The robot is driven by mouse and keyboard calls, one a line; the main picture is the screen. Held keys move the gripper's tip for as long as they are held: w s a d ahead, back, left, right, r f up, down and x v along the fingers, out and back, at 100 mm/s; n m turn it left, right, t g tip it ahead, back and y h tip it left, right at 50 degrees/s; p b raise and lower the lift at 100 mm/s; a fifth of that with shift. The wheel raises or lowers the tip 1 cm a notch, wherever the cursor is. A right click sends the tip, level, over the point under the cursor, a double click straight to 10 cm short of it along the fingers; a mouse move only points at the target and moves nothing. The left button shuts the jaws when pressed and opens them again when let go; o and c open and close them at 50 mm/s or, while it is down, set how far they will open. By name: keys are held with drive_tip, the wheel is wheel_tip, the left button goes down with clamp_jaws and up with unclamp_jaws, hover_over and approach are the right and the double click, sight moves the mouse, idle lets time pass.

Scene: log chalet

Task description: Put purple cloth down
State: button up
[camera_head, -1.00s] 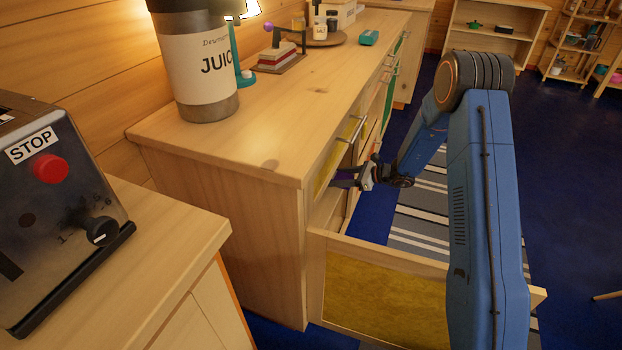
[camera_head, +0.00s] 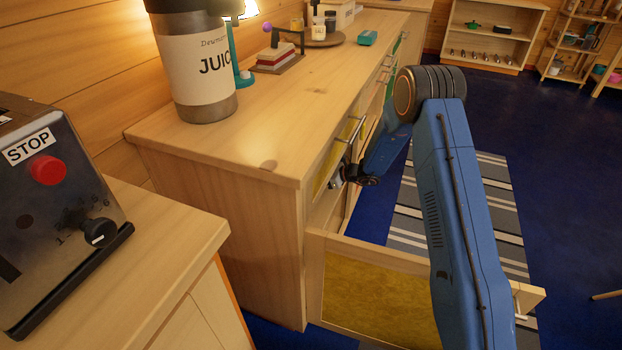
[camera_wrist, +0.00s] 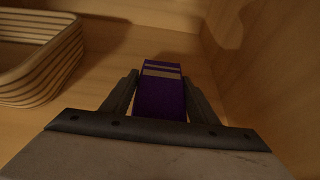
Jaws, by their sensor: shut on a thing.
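The purple cloth (camera_wrist: 160,92) shows in the wrist view as a folded purple piece with pale stripes near its far end. My gripper (camera_wrist: 162,95) is shut on it, with one dark finger on each side. The cloth is over a wooden surface inside a wooden compartment; I cannot tell whether it touches that surface. In the head view my gripper (camera_head: 336,182) is at the cabinet's front, above the open drawer (camera_head: 380,300), partly hidden by the cabinet edge. The cloth is not visible in the head view.
The counter (camera_head: 290,100) holds a juice container (camera_head: 203,70). A striped rug (camera_head: 490,200) lies on the floor.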

drive_tip(key=shift+f, duration=0.25)
drive_tip(key=shift+f, duration=0.15)
drive_tip(key=o, duration=1)
drive_tip(key=shift+d+r, duration=0.1)
drive_tip(key=shift+r, duration=0.1)
drive_tip(key=v, duration=1.1)
drive_tip(key=shift+s+d+r, duration=0.1)
drive_tip(key=shift+s+d, duration=0.05)
drive_tip(key=shift+d, duration=0.2)
drive_tip(key=shift+d, duration=0.1)
